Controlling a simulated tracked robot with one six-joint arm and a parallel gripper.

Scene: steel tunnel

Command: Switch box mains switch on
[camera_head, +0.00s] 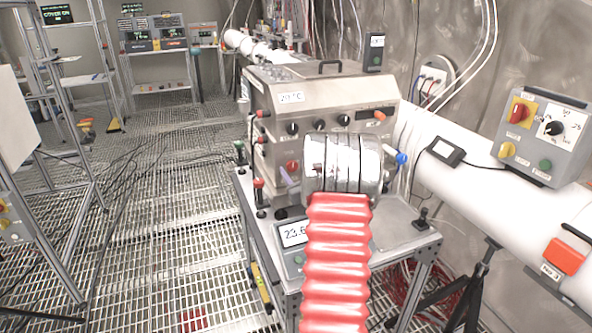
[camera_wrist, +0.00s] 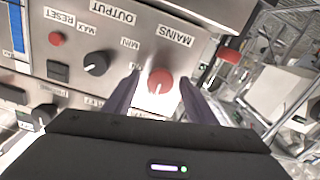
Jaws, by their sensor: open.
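The steel switch box (camera_head: 330,95) stands on a metal cart in front of me. Its front panel (camera_wrist: 115,65) is upside down in the wrist view, with the labels MAINS, OUTPUT and RESET. The red mains switch (camera_wrist: 160,80) is a round knob with a pale pointer mark; it also shows in the head view (camera_head: 292,166). My gripper (camera_wrist: 160,86) is open, one dark finger on each side of the knob. I cannot tell whether either finger touches it. In the head view my arm hides most of my gripper and part of the panel.
A black output knob (camera_wrist: 96,64) and a red reset button (camera_wrist: 56,39) sit beside the mains knob. A red part (camera_wrist: 230,57) sticks out past the panel's edge. A grey control box (camera_head: 545,135) and white pipe run along the right wall.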

